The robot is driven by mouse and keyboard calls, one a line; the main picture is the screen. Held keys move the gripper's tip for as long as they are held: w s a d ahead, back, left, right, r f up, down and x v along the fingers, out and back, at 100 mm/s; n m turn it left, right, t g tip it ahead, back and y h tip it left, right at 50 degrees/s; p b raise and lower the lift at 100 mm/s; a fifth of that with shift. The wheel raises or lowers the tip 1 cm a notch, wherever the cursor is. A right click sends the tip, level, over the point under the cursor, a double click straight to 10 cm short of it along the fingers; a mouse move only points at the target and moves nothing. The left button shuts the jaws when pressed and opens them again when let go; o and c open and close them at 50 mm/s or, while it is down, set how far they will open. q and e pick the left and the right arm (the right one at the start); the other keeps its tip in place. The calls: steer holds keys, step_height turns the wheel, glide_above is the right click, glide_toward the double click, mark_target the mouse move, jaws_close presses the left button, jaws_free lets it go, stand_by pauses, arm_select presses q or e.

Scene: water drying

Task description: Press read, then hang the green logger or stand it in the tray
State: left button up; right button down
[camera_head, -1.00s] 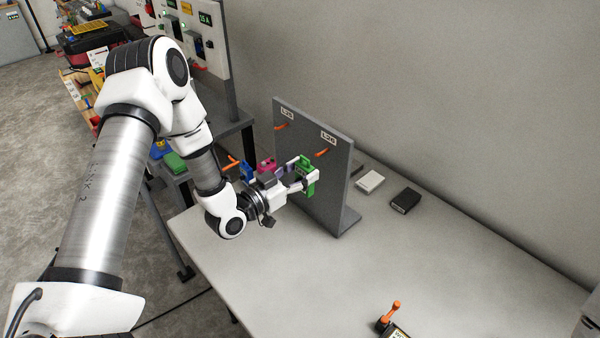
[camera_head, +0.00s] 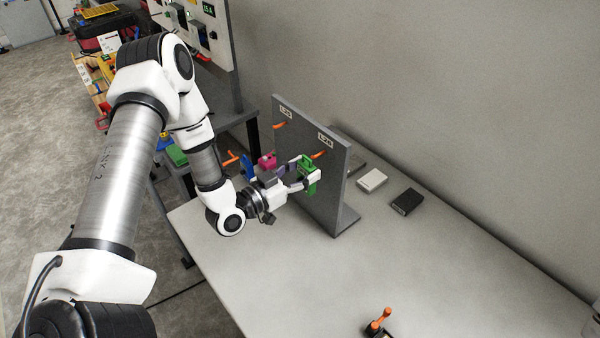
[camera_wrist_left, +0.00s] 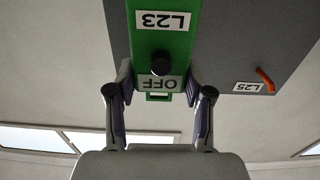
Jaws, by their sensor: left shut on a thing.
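My left gripper (camera_head: 304,178) is shut on the green logger (camera_head: 312,184), holding it upright close in front of the grey board (camera_head: 328,205). In the left wrist view the logger (camera_wrist_left: 165,45) shows a label L23, a dark round knob and a sign OFF, all upside down. The fingers (camera_wrist_left: 160,90) grip its two sides. An orange peg (camera_head: 318,155) sticks out of the board beside the logger's top; whether they touch cannot be told. A second orange peg (camera_head: 280,125) is further left, under a label L25. I see no tray. My right gripper is not in view.
A pink object (camera_head: 267,160) and a blue one (camera_head: 247,168) stand behind my wrist. A white box (camera_head: 372,180) and a black box (camera_head: 406,201) lie right of the board. The table (camera_head: 400,260) between is clear.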

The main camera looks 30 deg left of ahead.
arm_select(q)
steer(key=shift+r, duration=0.15)
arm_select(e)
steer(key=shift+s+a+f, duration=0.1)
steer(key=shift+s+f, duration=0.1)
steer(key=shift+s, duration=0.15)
arm_select(q)
steer(key=shift+w+d+b, duration=0.25)
steer(key=shift+w+b, duration=0.25)
steer(key=shift+w, duration=0.2)
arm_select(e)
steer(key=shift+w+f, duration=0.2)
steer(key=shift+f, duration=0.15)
arm_select(q)
steer(key=shift+w, duration=0.2)
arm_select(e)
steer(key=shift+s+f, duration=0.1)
arm_select(q)
steer(key=shift+w+d, duration=0.1)
arm_select(e)
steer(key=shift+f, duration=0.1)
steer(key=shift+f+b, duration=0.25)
steer(key=shift+b, duration=0.25)
arm_select(q)
steer(key=shift+w+d+f+b, duration=0.2)
steer(key=shift+w+f+b, duration=0.1)
steer(key=shift+w, duration=0.25)
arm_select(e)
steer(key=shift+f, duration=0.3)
